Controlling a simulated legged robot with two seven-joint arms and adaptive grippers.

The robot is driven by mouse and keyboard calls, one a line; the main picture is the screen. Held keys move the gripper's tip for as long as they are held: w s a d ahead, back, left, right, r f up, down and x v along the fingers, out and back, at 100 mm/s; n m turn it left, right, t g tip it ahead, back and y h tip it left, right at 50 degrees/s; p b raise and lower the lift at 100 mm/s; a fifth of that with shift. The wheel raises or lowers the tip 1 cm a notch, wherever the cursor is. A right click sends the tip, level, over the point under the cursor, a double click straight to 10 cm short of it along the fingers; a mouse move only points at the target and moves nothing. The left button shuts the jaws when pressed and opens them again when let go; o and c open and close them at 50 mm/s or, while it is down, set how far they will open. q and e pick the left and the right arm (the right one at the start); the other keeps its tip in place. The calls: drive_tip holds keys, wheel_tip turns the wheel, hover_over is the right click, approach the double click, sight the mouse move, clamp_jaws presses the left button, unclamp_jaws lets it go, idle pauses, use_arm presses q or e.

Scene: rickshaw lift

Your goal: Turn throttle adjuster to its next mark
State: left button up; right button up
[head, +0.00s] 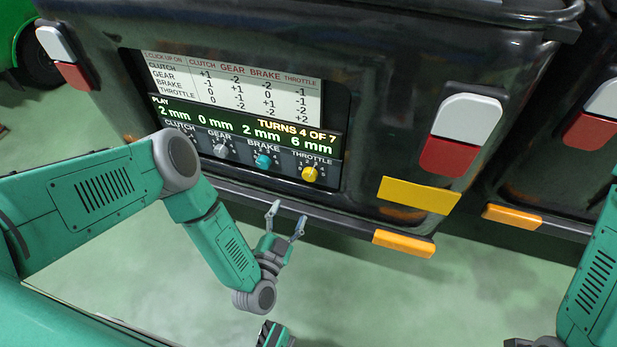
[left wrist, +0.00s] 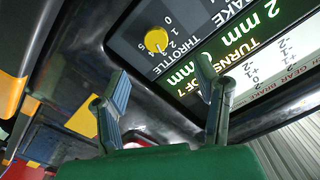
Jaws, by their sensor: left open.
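The yellow throttle adjuster (head: 309,174) is a round knob at the right end of the lower panel row, under the 6 mm reading. Small numbers surround it; its pointer is too small to read. In the left wrist view the yellow knob (left wrist: 156,40) lies ahead of the fingers, with marks 0 to 5 beside it. My left gripper (head: 286,215) is open and empty, below the knob and apart from it. Its two fingers (left wrist: 162,75) show spread in the left wrist view. My right gripper is not in view; only part of my right arm shows at the right edge.
The panel's display (head: 245,127) reads 2, 0, 2 and 6 mm, with TURNS 4 OF 7. A table of values (head: 235,85) is above it. The teal brake knob (head: 263,160) and grey gear knob (head: 220,151) sit left of the throttle. A bumper ledge (head: 335,217) runs below.

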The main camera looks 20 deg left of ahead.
sight(308, 178)
use_arm(q)
drive_tip(key=w+b, duration=0.1)
drive_tip(key=w, duration=0.3)
drive_tip(key=w+d+b, duration=0.1)
drive_tip(key=w, duration=0.3)
drive_tip(key=w+b, duration=0.1)
drive_tip(key=w, duration=0.3)
drive_tip(key=shift+d+f, duration=0.1)
drive_tip(key=shift+d, duration=0.1)
drive_tip(key=shift+w+d, duration=0.2)
drive_tip(key=shift+w, duration=0.3)
drive_tip(key=shift+a, duration=0.1)
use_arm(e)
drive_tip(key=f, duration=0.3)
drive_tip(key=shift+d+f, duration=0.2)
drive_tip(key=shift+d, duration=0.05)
use_arm(q)
drive_tip(key=shift+a, duration=0.1)
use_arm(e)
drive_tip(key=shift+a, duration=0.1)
use_arm(q)
drive_tip(key=shift+a, duration=0.15)
drive_tip(key=c, duration=1.1)
drive_tip(key=shift+c, duration=0.2)
